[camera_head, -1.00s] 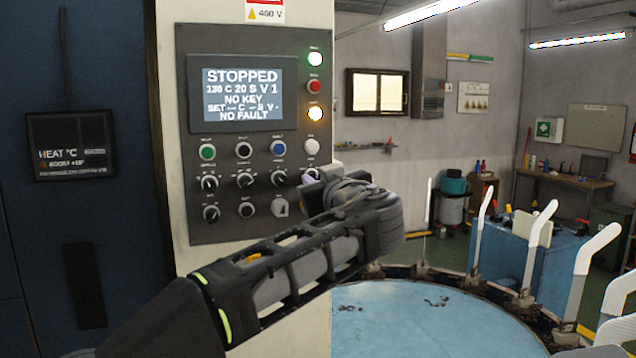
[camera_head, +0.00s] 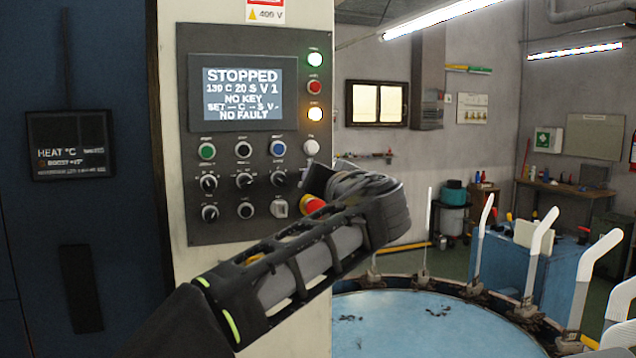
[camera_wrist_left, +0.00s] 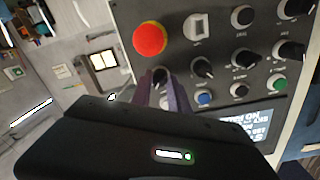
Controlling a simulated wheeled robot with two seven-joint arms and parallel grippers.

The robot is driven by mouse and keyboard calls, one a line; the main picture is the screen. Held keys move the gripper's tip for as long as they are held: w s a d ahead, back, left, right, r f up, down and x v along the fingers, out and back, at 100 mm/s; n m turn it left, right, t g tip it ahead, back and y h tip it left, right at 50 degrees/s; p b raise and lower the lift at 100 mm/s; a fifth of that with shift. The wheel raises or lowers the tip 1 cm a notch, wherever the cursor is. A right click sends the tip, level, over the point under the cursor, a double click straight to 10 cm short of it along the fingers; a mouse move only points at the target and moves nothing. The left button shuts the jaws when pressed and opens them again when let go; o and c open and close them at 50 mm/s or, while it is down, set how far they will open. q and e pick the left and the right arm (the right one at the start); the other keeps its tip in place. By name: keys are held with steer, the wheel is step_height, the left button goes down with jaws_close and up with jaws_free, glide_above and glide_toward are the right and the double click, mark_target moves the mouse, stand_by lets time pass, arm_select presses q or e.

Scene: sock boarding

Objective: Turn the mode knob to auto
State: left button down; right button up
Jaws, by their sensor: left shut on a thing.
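The control panel (camera_head: 225,220) is upright on a pale cabinet face. It carries a row of black knobs, including one at left (camera_head: 209,182), one in the middle (camera_head: 244,180) and one further right (camera_head: 278,178). The right-end knob of this row (camera_wrist_left: 160,76) shows in the left wrist view between my left gripper's fingertips (camera_wrist_left: 164,84). My left gripper is shut on that knob; in the head view my gripper body hides it. Knob labels are too small to read, so which is the mode knob is unclear. My right gripper is out of view.
A red mushroom button (camera_head: 313,205) sits just below my gripper. The screen (camera_head: 241,93) reads STOPPED, NO KEY, NO FAULT. A round blue table (camera_head: 420,320) with upright white boards (camera_head: 540,235) around it stands at lower right.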

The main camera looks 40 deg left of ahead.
arm_select(q)
steer(key=shift+m, duration=0.5)
steer(key=c, duration=1.3)
jaws_free()
steer(key=shift+o, duration=0.2)
steer(key=shift+d, duration=0.1)
steer(key=b+v, duration=0.2)
steer(key=v, duration=0.5)
steer(key=shift+s+d, duration=0.2)
steer(key=shift+d, duration=0.1)
